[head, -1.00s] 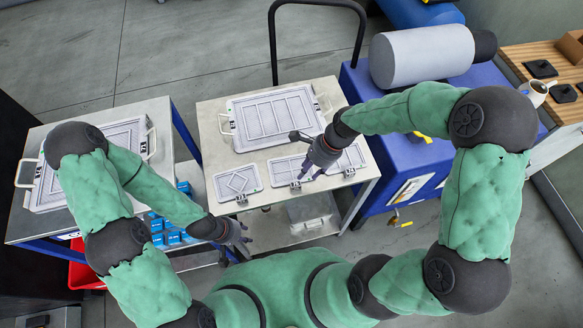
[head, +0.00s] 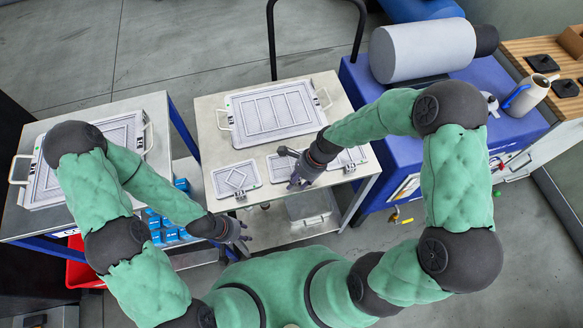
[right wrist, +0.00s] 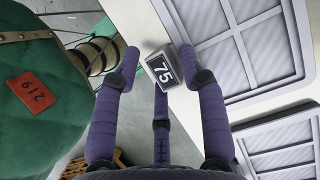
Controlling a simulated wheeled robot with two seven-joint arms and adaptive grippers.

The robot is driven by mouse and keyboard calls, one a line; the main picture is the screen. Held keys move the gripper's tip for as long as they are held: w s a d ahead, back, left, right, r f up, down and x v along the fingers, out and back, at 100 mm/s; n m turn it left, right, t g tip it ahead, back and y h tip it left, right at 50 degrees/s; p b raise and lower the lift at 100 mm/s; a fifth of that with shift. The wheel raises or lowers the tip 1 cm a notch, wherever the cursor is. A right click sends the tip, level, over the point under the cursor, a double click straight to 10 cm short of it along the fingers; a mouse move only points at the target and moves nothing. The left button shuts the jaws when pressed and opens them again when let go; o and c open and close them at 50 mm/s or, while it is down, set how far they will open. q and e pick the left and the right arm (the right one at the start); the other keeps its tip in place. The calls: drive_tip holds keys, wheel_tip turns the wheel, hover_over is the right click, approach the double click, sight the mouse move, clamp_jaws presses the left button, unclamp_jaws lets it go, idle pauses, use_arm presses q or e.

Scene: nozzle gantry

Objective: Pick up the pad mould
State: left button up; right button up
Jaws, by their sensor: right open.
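Three small pale moulds lie along the front edge of the middle table: a diamond-patterned one (head: 236,179), a middle one (head: 281,166) and a right one (head: 348,158). I cannot tell which is the pad mould. My right gripper (head: 290,168) is open and empty over the middle mould, partly hiding it and part of the right one. My left gripper (head: 241,234) hangs before the table, open and empty.
A large framed mould (head: 270,110) with handles lies behind the small ones. Another framed mould (head: 125,135) lies on the left table. A blue cabinet (head: 440,115) with a grey cylinder (head: 420,50) stands at right. A clear bin (head: 312,205) sits below the table.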

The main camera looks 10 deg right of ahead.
clamp_jaws()
drive_tip(key=shift+r, duration=0.15)
